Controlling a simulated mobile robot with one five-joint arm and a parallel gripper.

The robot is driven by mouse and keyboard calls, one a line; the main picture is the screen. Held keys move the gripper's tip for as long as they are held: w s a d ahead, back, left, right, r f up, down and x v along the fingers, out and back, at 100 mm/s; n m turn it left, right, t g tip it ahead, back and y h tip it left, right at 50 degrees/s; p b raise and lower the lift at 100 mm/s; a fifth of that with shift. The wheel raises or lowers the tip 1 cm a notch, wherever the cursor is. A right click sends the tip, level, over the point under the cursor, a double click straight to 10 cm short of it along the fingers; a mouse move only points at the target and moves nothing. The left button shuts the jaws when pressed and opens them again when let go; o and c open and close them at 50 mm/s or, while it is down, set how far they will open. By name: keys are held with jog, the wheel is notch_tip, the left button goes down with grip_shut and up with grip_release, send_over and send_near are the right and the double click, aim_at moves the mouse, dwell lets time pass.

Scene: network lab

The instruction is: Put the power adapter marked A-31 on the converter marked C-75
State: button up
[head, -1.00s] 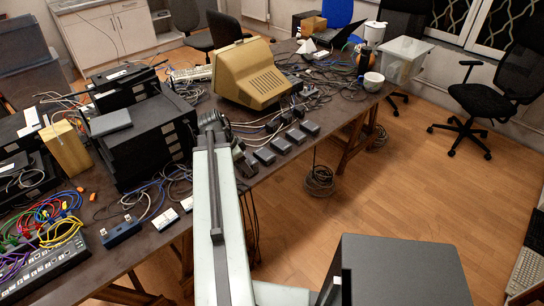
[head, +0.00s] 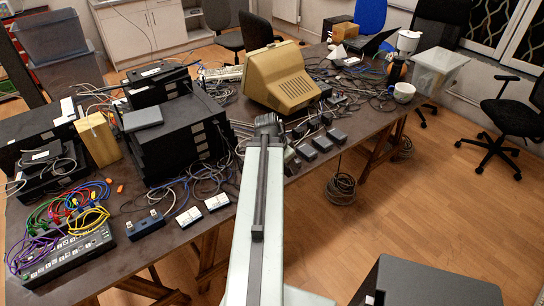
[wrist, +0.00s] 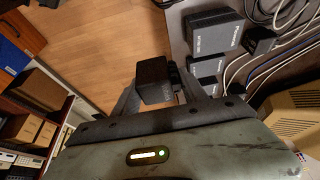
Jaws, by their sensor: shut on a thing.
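My gripper (wrist: 158,92) is shut on a small black block, a power adapter (wrist: 152,72), held clear of the table's front edge in the wrist view. No mark is readable on it. In the head view my gripper (head: 268,124) is above the table's front edge, left of a row of flat dark boxes that look like converters. One such dark converter box (head: 307,152) is at the edge; a larger dark box with white lettering (wrist: 212,33) shows in the wrist view. I cannot tell which is C-75. The held adapter is not distinct in the head view.
A beige monitor (head: 283,76) stands behind the row. Cables lie around the boxes. A black equipment stack (head: 178,135), two white boxes (head: 188,216) and a switch with coloured cables (head: 62,254) are on the left. A coiled cable (head: 341,189) hangs beside the table.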

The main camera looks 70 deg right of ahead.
jog(key=w+d, duration=0.2)
jog(key=w, duration=0.1)
jog(key=w+d, duration=0.3)
jog(key=w, duration=0.1)
jog(key=w+d+f+b, duration=0.1)
jog(key=w+d, duration=0.2)
jog(key=shift+w+f, duration=0.1)
jog(key=shift+w, duration=0.1)
jog(key=f+b, duration=0.2)
jog(key=w+f+b, duration=0.1)
jog(key=shift+d+f, duration=0.25)
jog(key=shift+d, duration=0.1)
jog(key=shift+f+b, duration=0.3)
jog(key=shift+b, duration=0.25)
jog(key=shift+r, duration=0.2)
jog(key=shift+f, duration=0.2)
jog(key=o, duration=1.5)
jog(key=shift+r, duration=0.1)
